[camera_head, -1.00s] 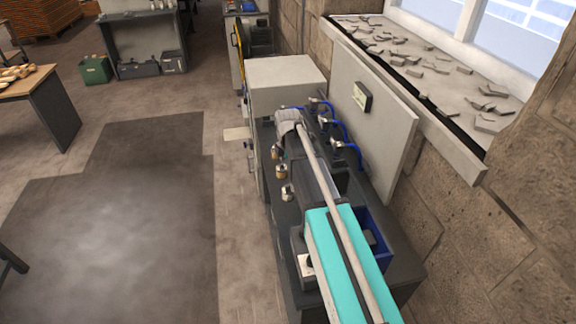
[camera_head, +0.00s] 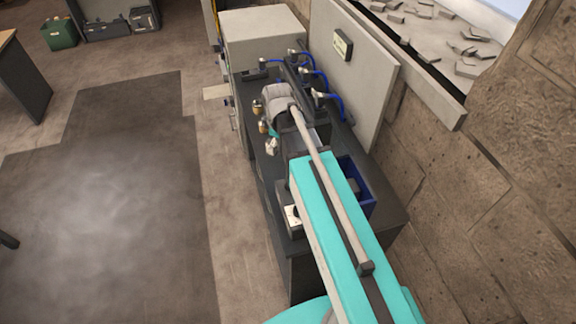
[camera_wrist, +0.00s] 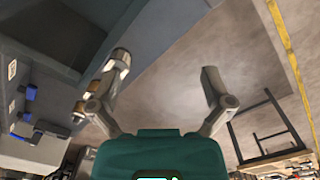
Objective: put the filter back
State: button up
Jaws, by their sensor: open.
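Small cylinders with silver and brass parts, filter-like, line the left edge of the dark bench. In the head view one (camera_head: 258,107) is farthest, another (camera_head: 263,127) is nearer, and a pale shape lies at the near end, partly mixed with my gripper. I cannot tell which is the task's filter. In the wrist view one cylinder (camera_wrist: 122,57) shows at my left finger, and brass shows lower left (camera_wrist: 79,106). My gripper (camera_wrist: 162,78) is open, with nothing visible held between its fingers. In the head view my wrist hides most of it.
The dark bench (camera_head: 285,250) carries blue hoses (camera_head: 318,78) and a blue bin (camera_head: 366,207). A grey cabinet (camera_head: 262,38) stands behind it. An upright panel (camera_head: 365,75) and stone wall (camera_head: 500,200) bound the right.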

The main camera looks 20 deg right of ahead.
jog(key=shift+s+m, duration=4.5)
jog(key=shift+s, duration=0.25)
jog(key=shift+d, duration=0.1)
